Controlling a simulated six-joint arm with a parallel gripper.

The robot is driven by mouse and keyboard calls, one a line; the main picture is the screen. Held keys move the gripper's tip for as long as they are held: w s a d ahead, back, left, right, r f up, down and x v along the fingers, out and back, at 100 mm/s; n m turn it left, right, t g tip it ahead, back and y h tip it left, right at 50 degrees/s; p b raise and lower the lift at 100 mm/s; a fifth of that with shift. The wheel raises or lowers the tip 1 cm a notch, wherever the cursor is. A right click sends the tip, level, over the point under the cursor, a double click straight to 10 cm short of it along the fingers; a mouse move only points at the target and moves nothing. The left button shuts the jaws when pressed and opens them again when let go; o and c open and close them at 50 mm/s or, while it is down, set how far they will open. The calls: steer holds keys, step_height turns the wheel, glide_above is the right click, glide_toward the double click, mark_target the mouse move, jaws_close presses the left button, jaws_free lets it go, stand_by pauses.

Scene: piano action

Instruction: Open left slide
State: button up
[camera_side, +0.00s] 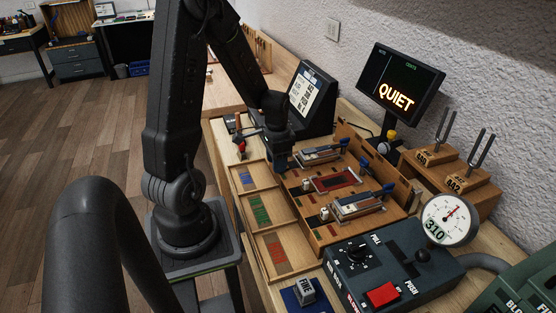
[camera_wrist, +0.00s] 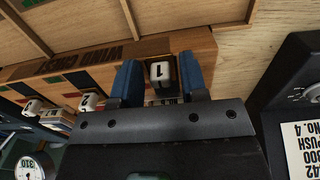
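The wooden wind chest (camera_side: 312,222) carries a row of slides with small white numbered knobs. In the wrist view the knob marked 1 (camera_wrist: 160,72) sits between the blue fingers of my gripper (camera_wrist: 162,80), with a visible gap on each side. My gripper is open around it. In the side view my gripper (camera_side: 279,160) is low at the chest's far end, and its fingertips and knob 1 are hard to make out there. Knob 2 (camera_wrist: 89,101) and knob 3 (camera_wrist: 33,106) stand along the same edge, away from the fingers.
A wooden tray (camera_side: 265,226) with blue, green and red strips lies beside the chest. A control box with a red button (camera_side: 382,295) and a round gauge (camera_side: 448,218) stand in front. A screen (camera_side: 398,83) reads QUIET. Tuning forks (camera_side: 443,130) stand at the right.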

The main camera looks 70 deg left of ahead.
steer(key=shift+o, duration=0.5)
steer(key=shift+r, duration=0.1)
steer(key=shift+r, duration=0.3)
step_height(320, 180, up, 13)
steer(key=s+d+r+t, duration=0.2)
steer(key=d+r, duration=0.1)
steer(key=d, duration=0.7)
steer(key=s+d+r+t, duration=0.3)
steer(key=d, duration=0.8)
steer(key=shift+s+d+r+t, duration=0.2)
steer(key=shift+s+t, duration=0.05)
steer(key=shift+t, duration=0.05)
